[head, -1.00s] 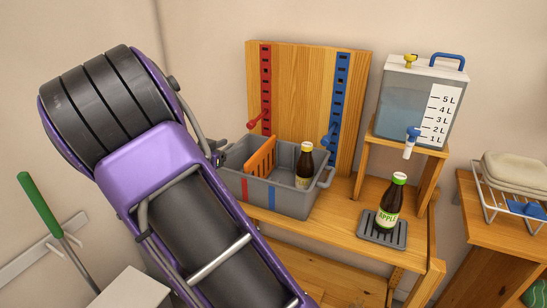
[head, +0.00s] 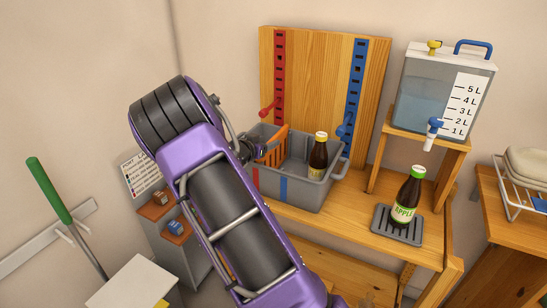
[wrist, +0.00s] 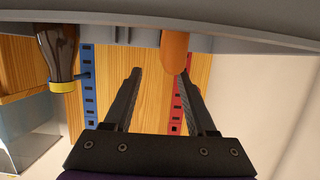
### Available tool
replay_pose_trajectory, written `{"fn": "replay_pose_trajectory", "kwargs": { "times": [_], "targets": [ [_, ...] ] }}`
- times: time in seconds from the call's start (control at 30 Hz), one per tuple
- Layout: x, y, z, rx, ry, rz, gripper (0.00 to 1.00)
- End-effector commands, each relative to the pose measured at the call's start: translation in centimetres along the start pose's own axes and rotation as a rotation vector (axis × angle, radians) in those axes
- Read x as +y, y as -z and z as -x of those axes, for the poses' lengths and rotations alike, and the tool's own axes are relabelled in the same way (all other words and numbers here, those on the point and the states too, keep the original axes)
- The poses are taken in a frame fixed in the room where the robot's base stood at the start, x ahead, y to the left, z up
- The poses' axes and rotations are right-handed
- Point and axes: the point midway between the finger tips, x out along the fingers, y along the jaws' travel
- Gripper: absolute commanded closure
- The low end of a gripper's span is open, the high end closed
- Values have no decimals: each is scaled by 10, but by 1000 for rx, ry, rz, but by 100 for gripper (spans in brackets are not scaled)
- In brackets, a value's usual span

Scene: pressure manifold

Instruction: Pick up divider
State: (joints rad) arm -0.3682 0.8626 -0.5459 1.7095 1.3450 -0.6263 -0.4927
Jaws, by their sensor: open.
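The orange divider (head: 277,146) stands upright in the left part of the grey crate (head: 305,194). In the wrist view the divider's rounded orange end (wrist: 175,52) shows beneath the crate edge, close to the right finger. My gripper (wrist: 160,78) is open and empty, its two dark fingers spread with the divider's end nearer the right one. I cannot tell whether they touch. In the head view my gripper (head: 256,151) is small and partly hidden by my arm, at the crate's left end beside the divider.
A brown bottle (head: 318,156) stands in the crate, right of the divider. A wooden board with a red strip (head: 279,75) and a blue strip (head: 355,85) rises behind. A green-capped bottle (head: 407,200) stands on a grey tray (head: 380,232). A water tank (head: 440,90) stands right.

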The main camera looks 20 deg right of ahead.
Motion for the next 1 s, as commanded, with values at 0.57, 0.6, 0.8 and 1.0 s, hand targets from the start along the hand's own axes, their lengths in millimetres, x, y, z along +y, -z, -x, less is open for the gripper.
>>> {"fn": "replay_pose_trajectory", "kwargs": {
  "times": [0.57, 0.6, 0.8, 1.0],
  "targets": [
    [-8, -5, -52, 0, 1, 1, 43],
    [-8, -5, -52, 0, 1, 1, 43],
    [-8, -5, -52, 1, 1, 1, 67],
    [-8, -5, -52, 1, 1, 1, 100]
  ]
}}
